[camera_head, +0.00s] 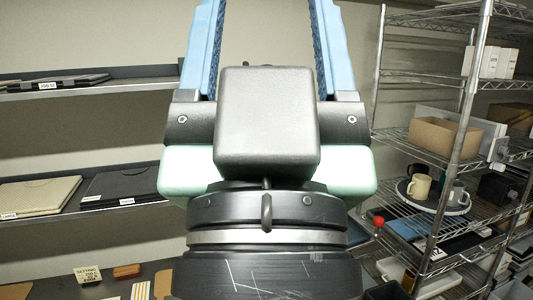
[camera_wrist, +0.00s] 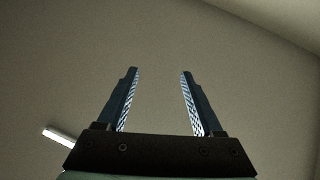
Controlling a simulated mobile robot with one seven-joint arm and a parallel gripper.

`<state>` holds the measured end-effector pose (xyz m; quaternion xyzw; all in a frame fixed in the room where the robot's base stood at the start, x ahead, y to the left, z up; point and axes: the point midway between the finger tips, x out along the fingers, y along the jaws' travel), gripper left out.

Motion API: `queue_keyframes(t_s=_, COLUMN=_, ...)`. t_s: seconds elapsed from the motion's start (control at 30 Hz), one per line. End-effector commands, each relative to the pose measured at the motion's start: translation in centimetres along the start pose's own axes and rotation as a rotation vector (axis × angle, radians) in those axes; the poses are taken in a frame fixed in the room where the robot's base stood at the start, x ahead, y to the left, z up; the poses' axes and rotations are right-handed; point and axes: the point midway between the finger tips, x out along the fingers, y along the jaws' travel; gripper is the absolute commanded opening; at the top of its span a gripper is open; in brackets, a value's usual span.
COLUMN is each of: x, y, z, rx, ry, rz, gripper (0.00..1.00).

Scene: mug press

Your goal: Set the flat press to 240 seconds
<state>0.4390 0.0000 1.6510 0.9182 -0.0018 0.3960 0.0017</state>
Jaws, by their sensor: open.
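My gripper (camera_wrist: 159,72) is open and empty, its two blue fingers spread and pointing up in front of a bare wall in the wrist view. In the head view my gripper (camera_head: 265,28) fills the middle and hides what is behind it. No flat press can be made out for sure. A red ball-shaped knob (camera_head: 378,221) shows low at the right, beside a flat blue surface (camera_head: 406,226); I cannot tell what it belongs to. A small card reading "SETTING" (camera_head: 88,274) stands at lower left, its smaller print hard to read.
A wire rack (camera_head: 459,130) at right holds a cardboard box (camera_head: 446,136) and mugs (camera_head: 419,186) on a round tray (camera_head: 404,190). Wall shelves (camera_head: 130,75) at left hold flat dark and beige items. A brown block (camera_head: 127,271) is by the card.

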Motion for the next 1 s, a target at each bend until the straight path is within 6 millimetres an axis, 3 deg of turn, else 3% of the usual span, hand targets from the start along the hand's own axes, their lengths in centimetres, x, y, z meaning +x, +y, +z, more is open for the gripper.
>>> queue_keyframes(t_s=0.03, x=0.0, y=0.0, z=0.04, rx=0.0, ry=-0.001, rz=0.0, gripper=0.57)
queue_keyframes(t_s=0.3, x=0.0, y=0.0, z=0.08, rx=-0.001, ry=-0.002, rz=0.0, gripper=0.08)
queue_keyframes(t_s=0.37, x=0.0, y=0.0, z=0.09, rx=-0.001, ry=-0.002, rz=0.0, gripper=0.0)
queue_keyframes(t_s=1.0, x=0.0, y=0.0, z=0.1, rx=-0.001, ry=-0.002, rz=0.0, gripper=0.0)
